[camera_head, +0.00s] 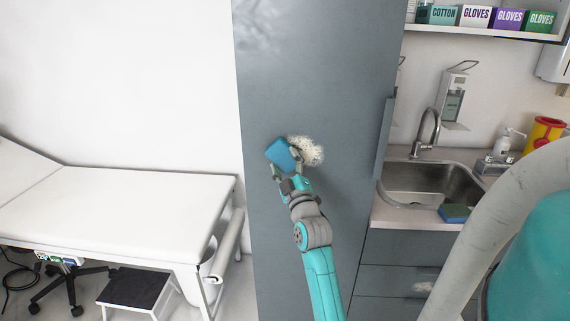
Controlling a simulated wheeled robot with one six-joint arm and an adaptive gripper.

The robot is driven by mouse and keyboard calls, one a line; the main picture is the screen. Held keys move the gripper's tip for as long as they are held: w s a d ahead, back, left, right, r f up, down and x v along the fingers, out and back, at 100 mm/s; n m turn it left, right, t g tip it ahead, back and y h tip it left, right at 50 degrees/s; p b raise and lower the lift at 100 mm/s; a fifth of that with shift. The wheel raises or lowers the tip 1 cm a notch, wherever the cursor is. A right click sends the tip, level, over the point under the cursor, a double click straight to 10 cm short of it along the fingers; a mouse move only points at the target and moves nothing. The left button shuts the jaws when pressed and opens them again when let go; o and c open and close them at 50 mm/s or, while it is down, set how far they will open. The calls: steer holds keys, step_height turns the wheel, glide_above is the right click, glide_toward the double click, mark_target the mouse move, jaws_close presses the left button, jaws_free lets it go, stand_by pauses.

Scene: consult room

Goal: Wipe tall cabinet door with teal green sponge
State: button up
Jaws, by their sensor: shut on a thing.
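The tall cabinet door (310,80) is a grey-blue upright panel in the middle of the view. A pale, speckled white patch of dirt (312,151) shows on it, just right of the sponge. My gripper (286,168) is shut on a blue sponge (280,153) in front of the door, beside the patch. The sponge is tilted; I cannot tell whether it touches the door. Part of the patch is hidden behind the sponge and gripper. Fainter whitish marks (261,32) show near the top of the door.
Left stands a white examination couch (110,195) with a black step stool (135,288) below. Right are a sink (425,186), a tap (428,125) and a second sponge, blue and green (454,213), on the counter edge. Glove boxes (508,18) sit on a shelf.

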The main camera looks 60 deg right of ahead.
steer(key=shift+s+d, duration=0.1)
steer(key=shift+s+d, duration=0.7)
steer(key=shift+s, duration=1)
steer(key=shift+s+d, duration=0.75)
steer(key=shift+s, duration=1)
steer(key=shift+s+d, duration=0.7)
steer(key=shift+s, duration=1)
steer(key=shift+c, duration=0.3)
steer(key=shift+w+a, duration=0.7)
steer(key=shift+w, duration=1.1)
steer(key=shift+w+a, duration=0.75)
steer(key=shift+w, duration=1)
steer(key=shift+w+a, duration=0.7)
steer(key=shift+w, duration=1.1)
steer(key=shift+a+r, duration=0.1)
steer(key=shift+r, duration=1.3)
steer(key=shift+s+d, duration=0.45)
steer(key=shift+s, duration=0.55)
steer(key=shift+s+d, duration=0.45)
steer(key=shift+s, duration=0.6)
steer(key=shift+s+d, duration=0.45)
steer(key=shift+s, duration=0.55)
steer(key=shift+s+d, duration=0.3)
steer(key=shift+s, duration=0.45)
steer(key=shift+s+d, duration=0.25)
steer(key=shift+s, duration=0.55)
steer(key=shift+s+d, duration=0.3)
steer(key=shift+s, duration=0.45)
steer(key=shift+w+d, duration=0.1)
